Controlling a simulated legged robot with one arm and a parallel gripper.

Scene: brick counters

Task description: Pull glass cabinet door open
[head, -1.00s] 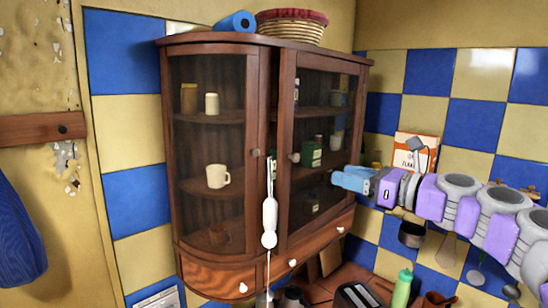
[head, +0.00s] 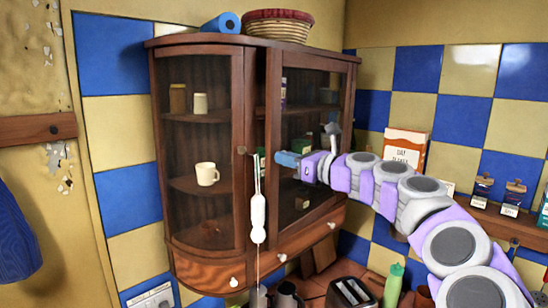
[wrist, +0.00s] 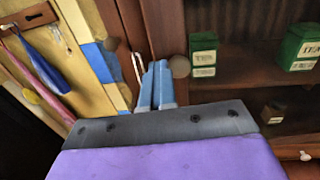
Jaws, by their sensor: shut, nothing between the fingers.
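The wooden cabinet (head: 215,42) hangs in the corner, with a curved glass door (head: 205,145) on the left and a flat glass door (head: 274,110) on the right. The right door's round knob (wrist: 180,66) shows in the wrist view, just right of my blue fingertips. My gripper (head: 283,158) is shut and empty at this door's left frame, and also shows in the wrist view (wrist: 156,82). It hides that knob in the head view. The left door's knob (head: 241,150) is uncovered; it also shows in the wrist view (wrist: 112,44). I cannot tell whether my fingers touch the right knob.
A white utensil (head: 258,215) hangs in front of the cabinet by the left door's edge. Drawers with white knobs (head: 282,257) run below. A toaster (head: 350,293) and a green bottle (head: 392,280) stand underneath.

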